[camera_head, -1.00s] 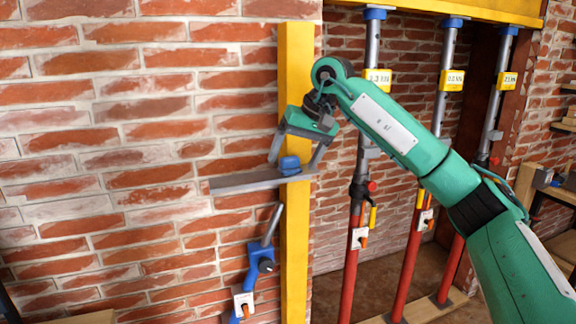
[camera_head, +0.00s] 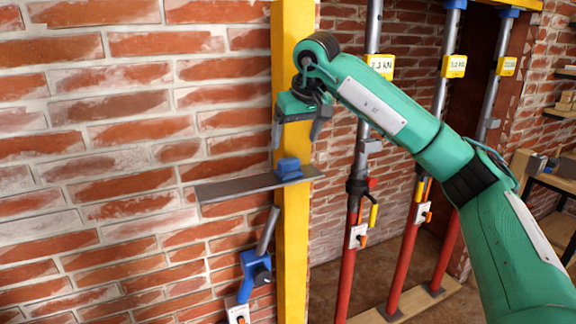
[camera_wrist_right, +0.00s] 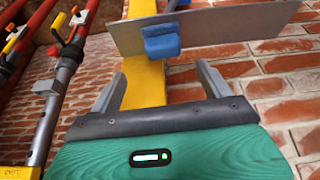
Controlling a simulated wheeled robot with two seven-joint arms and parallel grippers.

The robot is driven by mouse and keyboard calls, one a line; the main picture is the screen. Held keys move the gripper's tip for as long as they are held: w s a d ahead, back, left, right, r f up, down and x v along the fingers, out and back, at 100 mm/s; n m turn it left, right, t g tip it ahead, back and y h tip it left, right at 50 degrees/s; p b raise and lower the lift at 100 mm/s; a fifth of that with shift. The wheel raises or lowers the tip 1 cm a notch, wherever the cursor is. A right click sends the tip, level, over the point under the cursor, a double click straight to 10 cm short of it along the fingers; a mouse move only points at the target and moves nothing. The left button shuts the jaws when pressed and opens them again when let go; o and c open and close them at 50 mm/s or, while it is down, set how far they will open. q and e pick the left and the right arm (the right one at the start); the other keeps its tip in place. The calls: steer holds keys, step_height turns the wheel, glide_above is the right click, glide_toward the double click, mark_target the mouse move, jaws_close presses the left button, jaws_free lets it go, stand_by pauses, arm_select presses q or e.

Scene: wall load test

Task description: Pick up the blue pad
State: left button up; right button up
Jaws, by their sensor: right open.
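The blue pad (camera_head: 289,169) rests on a thin grey plate (camera_head: 235,187) that juts out from the yellow post (camera_head: 292,230). In the right wrist view the blue pad (camera_wrist_right: 161,42) shows beyond the fingertips, against the grey plate (camera_wrist_right: 225,27). My right gripper (camera_head: 297,142) is open and empty, its fingers pointing down just above the pad, apart from it. It also shows in the right wrist view (camera_wrist_right: 160,80), with the pad roughly between the lines of its two fingers. My left gripper is not in view.
A blue-and-grey angled brace (camera_head: 256,265) stands below the plate, beside the post. Several red-and-grey props with yellow readouts (camera_head: 381,66) stand to the right. A brick wall (camera_head: 100,120) lies close behind; the space left of the gripper is free.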

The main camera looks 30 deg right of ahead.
mark_target(288, 158)
steer(key=x, duration=0.2)
steer(key=shift+w+f, duration=0.25)
steer(key=shift+f, duration=0.05)
steer(key=shift+w+f, duration=0.15)
steer(key=shift+f, duration=0.1)
steer(key=shift+w+a+f+p, duration=0.15)
steer(key=shift+a+f+p, duration=0.05)
steer(key=shift+f+p, duration=0.4)
steer(key=p+x, duration=0.1)
steer(key=x, duration=0.2)
steer(key=shift+w+a+f, duration=0.1)
steer(key=shift+w+f, duration=0.05)
steer(key=shift+f, duration=0.2)
steer(key=c, duration=1.1)
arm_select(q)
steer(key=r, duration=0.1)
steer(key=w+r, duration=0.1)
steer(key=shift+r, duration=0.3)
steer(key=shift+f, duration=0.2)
arm_select(e)
steer(key=shift+r, duration=0.1)
